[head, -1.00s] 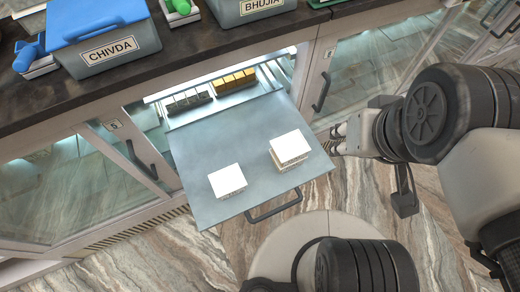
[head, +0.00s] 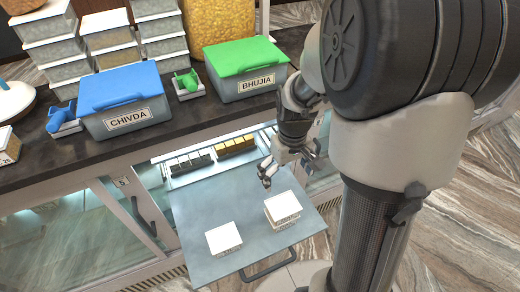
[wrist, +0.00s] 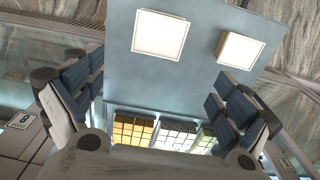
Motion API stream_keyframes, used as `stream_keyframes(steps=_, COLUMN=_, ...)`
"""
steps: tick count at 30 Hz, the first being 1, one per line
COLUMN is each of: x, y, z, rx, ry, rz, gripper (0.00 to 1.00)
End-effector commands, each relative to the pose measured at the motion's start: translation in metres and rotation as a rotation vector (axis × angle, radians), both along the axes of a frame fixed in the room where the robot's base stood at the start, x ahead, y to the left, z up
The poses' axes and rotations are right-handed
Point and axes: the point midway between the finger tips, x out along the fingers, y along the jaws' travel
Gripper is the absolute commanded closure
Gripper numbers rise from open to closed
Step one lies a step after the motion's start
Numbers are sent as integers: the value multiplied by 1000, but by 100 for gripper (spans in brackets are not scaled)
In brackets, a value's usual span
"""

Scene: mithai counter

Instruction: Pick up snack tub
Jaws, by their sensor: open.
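Two white-lidded snack tubs stand on a pulled-out grey drawer tray (head: 205,205). The left tub (head: 223,238) is low; the right one (head: 283,207) looks taller, perhaps two stacked. In the wrist view the tray is turned around: the taller tub (wrist: 160,34) is at upper left and the lower one (wrist: 240,50) at upper right. My gripper (head: 290,170) is open and empty above the back right of the tray, behind the right tub and apart from it. Its spread fingers (wrist: 155,88) also show in the wrist view, with both tubs beyond their tips.
On the counter above stand a blue-lidded CHIVDA bin (head: 126,121), a green-lidded BHUJIA bin (head: 246,85), scoops and stacked tubs (head: 110,43). The drawer handle (head: 268,266) sticks out in front.

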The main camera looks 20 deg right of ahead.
Motion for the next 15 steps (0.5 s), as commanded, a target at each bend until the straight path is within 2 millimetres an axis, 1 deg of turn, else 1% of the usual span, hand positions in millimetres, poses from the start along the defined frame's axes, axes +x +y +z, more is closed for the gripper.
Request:
stream_keyframes(steps=5, x=-1, y=-1, z=-31, rx=3, ry=10, rz=1, gripper=0)
stream_keyframes(steps=12, x=-1, y=-1, z=-85, rx=3, ry=10, rz=0, gripper=0)
stream_keyframes(steps=15, x=-1, y=-1, z=-104, rx=3, ry=9, rz=0, gripper=0)
